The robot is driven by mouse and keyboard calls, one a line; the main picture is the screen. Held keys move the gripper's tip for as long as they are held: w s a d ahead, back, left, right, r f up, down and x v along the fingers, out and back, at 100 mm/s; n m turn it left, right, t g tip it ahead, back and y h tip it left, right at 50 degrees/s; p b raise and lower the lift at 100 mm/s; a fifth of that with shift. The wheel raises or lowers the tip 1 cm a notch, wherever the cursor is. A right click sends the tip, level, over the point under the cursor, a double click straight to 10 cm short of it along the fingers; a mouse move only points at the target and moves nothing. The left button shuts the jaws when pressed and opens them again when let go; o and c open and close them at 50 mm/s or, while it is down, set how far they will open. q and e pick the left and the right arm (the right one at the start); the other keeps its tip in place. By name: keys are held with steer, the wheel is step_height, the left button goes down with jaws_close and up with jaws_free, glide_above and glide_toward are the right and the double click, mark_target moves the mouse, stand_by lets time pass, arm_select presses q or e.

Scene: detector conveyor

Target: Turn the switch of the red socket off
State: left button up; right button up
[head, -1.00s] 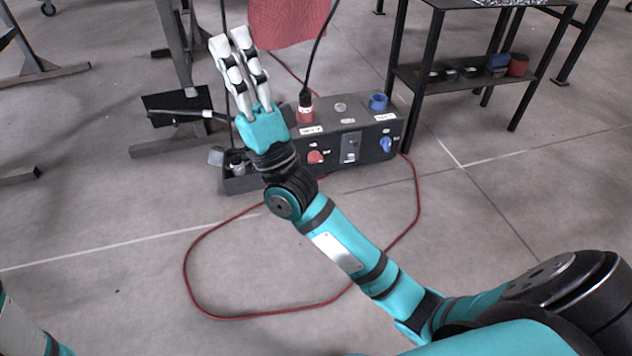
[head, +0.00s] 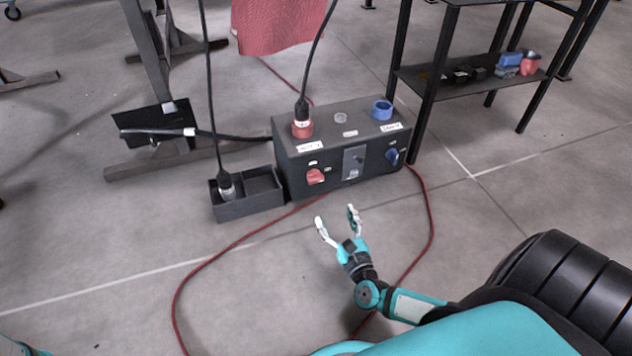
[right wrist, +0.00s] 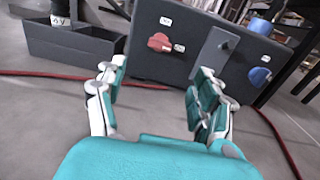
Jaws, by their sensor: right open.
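The dark socket box (head: 330,155) stands on the floor. The red socket (head: 302,128) on its top has a black plug with a cable in it. The red switch (head: 315,176) is on the front face; it also shows in the right wrist view (right wrist: 160,42). The blue switch (head: 393,156) is further right, past a grey plate. My right gripper (head: 337,216) is open and empty in front of the box, below the red switch and apart from it. In the right wrist view its fingers (right wrist: 155,95) frame the box's lower front. My left gripper is not in view.
A black tray (head: 250,203) with another plug stands left of the box. A red cable (head: 190,280) loops over the floor. A black shelf table (head: 480,80) stands at the right. A red cloth (head: 275,22) hangs behind. The floor before the box is mostly clear.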

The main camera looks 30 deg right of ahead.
mark_target(317, 182)
steer(key=b+x, duration=0.5)
steer(key=x, duration=0.8)
steer(key=shift+w+f, duration=0.1)
steer(key=shift+w, duration=0.05)
steer(key=shift+w+b, duration=0.3)
steer(key=shift+w, duration=0.15)
steer(key=c, duration=1.2)
steer(key=shift+o, duration=0.2)
